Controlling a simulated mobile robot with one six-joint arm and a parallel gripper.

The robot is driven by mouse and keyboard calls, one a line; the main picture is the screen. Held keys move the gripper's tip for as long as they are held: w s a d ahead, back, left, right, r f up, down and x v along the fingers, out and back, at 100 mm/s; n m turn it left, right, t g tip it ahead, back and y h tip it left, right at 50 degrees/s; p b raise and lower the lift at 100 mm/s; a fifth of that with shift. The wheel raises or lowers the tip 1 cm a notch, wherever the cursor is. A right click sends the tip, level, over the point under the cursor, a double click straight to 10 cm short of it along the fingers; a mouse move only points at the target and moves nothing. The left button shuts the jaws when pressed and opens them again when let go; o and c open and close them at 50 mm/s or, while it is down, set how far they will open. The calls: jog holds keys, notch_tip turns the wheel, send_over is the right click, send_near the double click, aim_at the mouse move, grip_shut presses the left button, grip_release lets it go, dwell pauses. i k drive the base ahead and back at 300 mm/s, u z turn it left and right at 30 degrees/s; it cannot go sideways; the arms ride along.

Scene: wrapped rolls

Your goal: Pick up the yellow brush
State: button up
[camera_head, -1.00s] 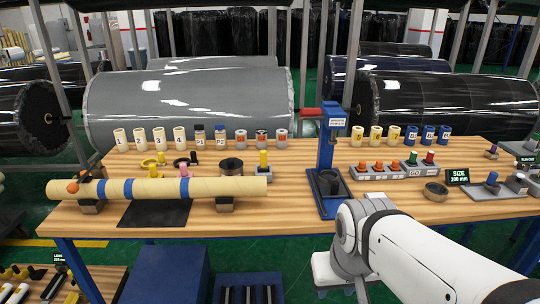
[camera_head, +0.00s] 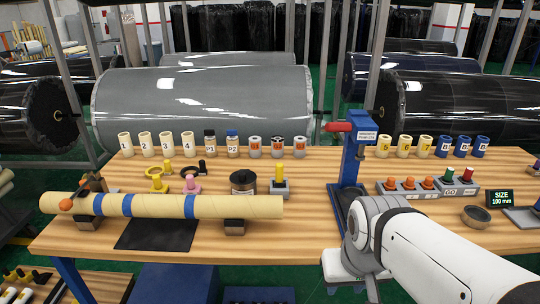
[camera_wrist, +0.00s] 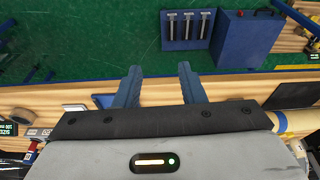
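A yellow upright handle (camera_head: 279,174) stands in a small grey block on the wooden bench (camera_head: 310,225), right of a dark round pot (camera_head: 243,182). It may be the yellow brush; its lower end is hidden in the block. Two yellow ring-shaped pieces (camera_head: 157,184) with handles lie further left. In the wrist view my gripper (camera_wrist: 158,80) has two blue fingers spread apart with nothing between them. It hangs near the bench's front edge, over the green floor. In the head view the fingers are hidden by my white arm at the lower right.
A long cream roll with blue bands (camera_head: 160,206) lies on supports at the front left. A blue press (camera_head: 352,165) with a red handle stands mid-bench. Numbered cups (camera_head: 150,144) line the back. A blue box (camera_wrist: 246,38) and tool tray (camera_wrist: 187,28) sit below.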

aim_at(279, 182)
jog(key=i, duration=1.05)
jog(key=z, duration=0.05)
